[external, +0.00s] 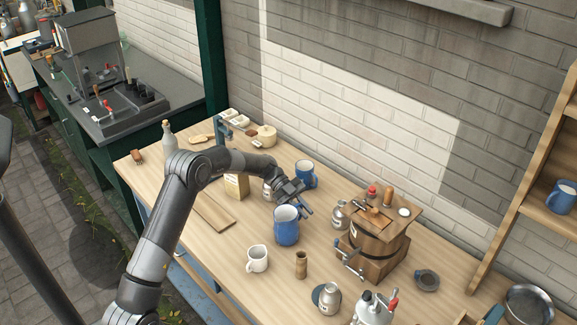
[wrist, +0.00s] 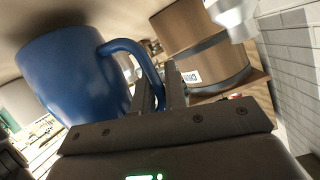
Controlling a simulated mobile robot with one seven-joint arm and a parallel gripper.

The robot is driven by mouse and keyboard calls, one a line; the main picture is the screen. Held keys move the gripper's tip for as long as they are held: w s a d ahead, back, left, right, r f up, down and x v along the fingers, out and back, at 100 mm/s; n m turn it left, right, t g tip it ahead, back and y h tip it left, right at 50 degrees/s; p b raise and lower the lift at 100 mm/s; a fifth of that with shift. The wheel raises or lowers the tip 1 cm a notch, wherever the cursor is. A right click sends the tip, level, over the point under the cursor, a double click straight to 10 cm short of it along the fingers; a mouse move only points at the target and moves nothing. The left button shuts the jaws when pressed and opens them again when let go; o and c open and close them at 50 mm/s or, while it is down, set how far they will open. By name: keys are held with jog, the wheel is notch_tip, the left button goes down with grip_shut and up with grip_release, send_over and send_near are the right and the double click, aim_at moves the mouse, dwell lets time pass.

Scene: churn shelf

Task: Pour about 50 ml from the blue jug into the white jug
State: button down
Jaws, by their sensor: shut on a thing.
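The blue jug (external: 286,230) is upright over the middle of the table, with a pale inside. I cannot tell whether its base touches the wood. My gripper (external: 301,206) is at its upper right side. In the wrist view the blue jug (wrist: 72,78) fills the left, and my gripper's fingers (wrist: 160,88) are shut on its handle. The white jug (external: 257,260) stands upright on the table, a short way to the lower left of the blue jug and apart from it. Its fill level is too small to read.
A second blue jug (external: 306,172) stands behind my gripper. A wooden churn (external: 372,245) is to the right, also in the wrist view (wrist: 203,52). A wooden cup (external: 301,266) and a metal can (external: 328,299) stand near the front. A wooden board (external: 213,212) lies left.

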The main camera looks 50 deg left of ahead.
aim_at(295, 209)
jog(key=shift+r, duration=0.15)
jog(key=s+r+m+t, duration=0.1)
jog(key=s+r, duration=0.1)
jog(key=s+r+m+t, duration=0.1)
jog(key=s+r+m, duration=0.1)
jog(key=shift+s+d+r+t, duration=0.15)
jog(key=shift+s+d+t, duration=0.1)
jog(key=shift+t, duration=0.15)
jog(key=shift+s+d+r+m+t, duration=0.1)
jog(key=shift+s+r+m+t, duration=0.1)
jog(key=shift+s+m, duration=0.3)
jog(key=shift+s+r+m+t, duration=0.2)
jog(key=shift+s+m, duration=0.1)
jog(key=shift+s, duration=0.25)
jog(key=shift+s+d+r+m+t, duration=0.1)
jog(key=shift+s+r+m+t, duration=0.35)
jog(key=shift+s+m, duration=0.2)
jog(key=shift+s+d+r+m+t, duration=0.1)
jog(key=shift+s+r+m+t, duration=0.3)
jog(key=shift+s+m, duration=0.25)
jog(key=shift+s+d+r+m+t, duration=0.1)
jog(key=shift+s+r+m+t, duration=0.35)
jog(key=shift+s+m, duration=0.2)
jog(key=shift+s+r+m+t, duration=0.3)
jog(key=shift+s+r+m, duration=0.25)
jog(key=shift+s, duration=0.1)
